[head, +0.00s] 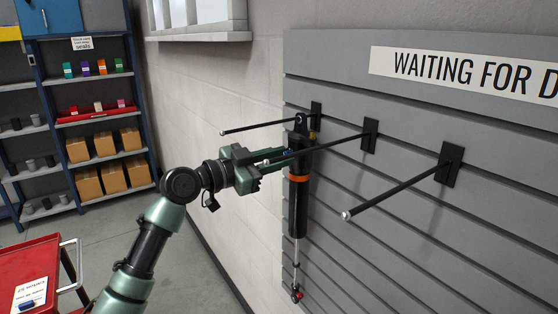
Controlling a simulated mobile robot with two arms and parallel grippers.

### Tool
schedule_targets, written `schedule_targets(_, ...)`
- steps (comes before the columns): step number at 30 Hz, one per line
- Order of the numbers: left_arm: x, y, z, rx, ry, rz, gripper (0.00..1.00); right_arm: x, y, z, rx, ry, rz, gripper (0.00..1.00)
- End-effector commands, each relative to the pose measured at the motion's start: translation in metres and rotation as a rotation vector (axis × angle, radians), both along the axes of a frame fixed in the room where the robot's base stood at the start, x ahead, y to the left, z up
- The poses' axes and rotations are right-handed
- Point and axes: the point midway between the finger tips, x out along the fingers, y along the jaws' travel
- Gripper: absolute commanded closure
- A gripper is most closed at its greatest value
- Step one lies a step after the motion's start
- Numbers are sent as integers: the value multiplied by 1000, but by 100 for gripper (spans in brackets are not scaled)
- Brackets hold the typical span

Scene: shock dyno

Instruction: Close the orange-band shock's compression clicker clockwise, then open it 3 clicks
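The orange-band shock (298,209) hangs upright at the slatted wall panel, top eye up at a peg. It has a black body, an orange band (299,178) and a thin silver rod below. A small red part (297,295) sits at its lower end. A small gold part (312,135) shows near its top; I cannot tell which part is the compression clicker. My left gripper (285,156) reaches in from the left, its green fingers at the shock's upper body, above the band. Whether they touch it or are closed is unclear. My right gripper is out of view.
A sign (470,75) is above. Shelves (100,156) with boxes stand at the left, and a red cart (35,270) at lower left. The floor between is clear.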

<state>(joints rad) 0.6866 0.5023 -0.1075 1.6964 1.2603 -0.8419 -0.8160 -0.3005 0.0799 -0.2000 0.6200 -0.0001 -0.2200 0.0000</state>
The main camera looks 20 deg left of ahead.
Motion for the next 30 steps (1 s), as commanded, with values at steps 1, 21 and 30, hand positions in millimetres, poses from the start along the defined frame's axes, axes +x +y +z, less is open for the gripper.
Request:
schedule_targets(1,0,0,-1,-32,29,0,100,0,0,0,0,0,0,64)
schedule_targets(21,1,1,1,-523,412,0,100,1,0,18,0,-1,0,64)
schedule_targets(30,1,1,0,-675,530,-1,100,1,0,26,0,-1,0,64)
